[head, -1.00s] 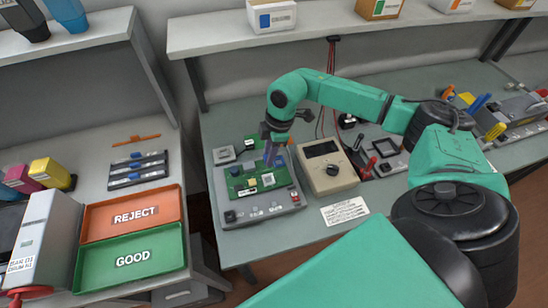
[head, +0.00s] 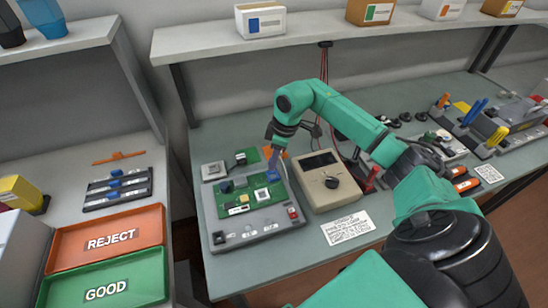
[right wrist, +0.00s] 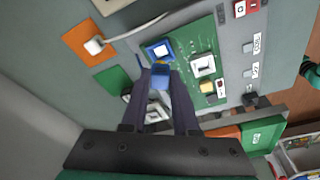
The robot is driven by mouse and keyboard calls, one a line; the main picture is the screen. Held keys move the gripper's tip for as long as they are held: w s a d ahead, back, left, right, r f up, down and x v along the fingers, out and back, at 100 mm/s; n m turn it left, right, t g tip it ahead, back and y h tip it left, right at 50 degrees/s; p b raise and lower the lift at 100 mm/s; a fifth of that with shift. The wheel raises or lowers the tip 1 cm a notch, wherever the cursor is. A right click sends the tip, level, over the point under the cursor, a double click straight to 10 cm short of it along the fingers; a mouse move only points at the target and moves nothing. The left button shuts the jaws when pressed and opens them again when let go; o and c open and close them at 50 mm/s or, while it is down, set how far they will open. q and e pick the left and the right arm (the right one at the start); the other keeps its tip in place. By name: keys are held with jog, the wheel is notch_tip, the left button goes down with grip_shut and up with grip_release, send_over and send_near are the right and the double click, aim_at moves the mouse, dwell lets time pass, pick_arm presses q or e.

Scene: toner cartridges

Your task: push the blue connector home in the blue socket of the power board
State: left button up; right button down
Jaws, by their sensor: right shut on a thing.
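The power board (head: 240,208) is a green circuit board on a grey fixture. It also shows in the right wrist view (right wrist: 222,40). My right gripper (head: 272,166) is over its upper right corner, pointing down. In the right wrist view, the gripper (right wrist: 160,72) is shut on the small blue connector (right wrist: 161,77). The blue socket (right wrist: 157,50), square with a pale centre, shows just beyond the connector. The two overlap in view; I cannot tell whether they touch. In the head view the fingers partly hide this spot. My left gripper is not in view.
A beige meter (head: 326,178) with a dial stands close right of the fixture. A white plug with a cable lies on an orange pad (right wrist: 82,42), beside a green pad (right wrist: 113,82). REJECT (head: 112,240) and GOOD (head: 106,290) trays are on the left bench.

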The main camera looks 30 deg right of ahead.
jog(key=shift+f, duration=0.65)
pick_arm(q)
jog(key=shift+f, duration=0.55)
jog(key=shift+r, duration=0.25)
pick_arm(e)
jog(key=shift+r, duration=0.1)
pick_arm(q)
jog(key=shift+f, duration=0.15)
pick_arm(e)
jog(key=shift+f+b, duration=0.45)
jog(key=shift+f, duration=0.4)
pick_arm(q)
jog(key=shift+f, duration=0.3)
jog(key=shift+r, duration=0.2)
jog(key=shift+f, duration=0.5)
pick_arm(e)
jog(key=shift+s+f, duration=0.1)
jog(key=shift+f, duration=0.7)
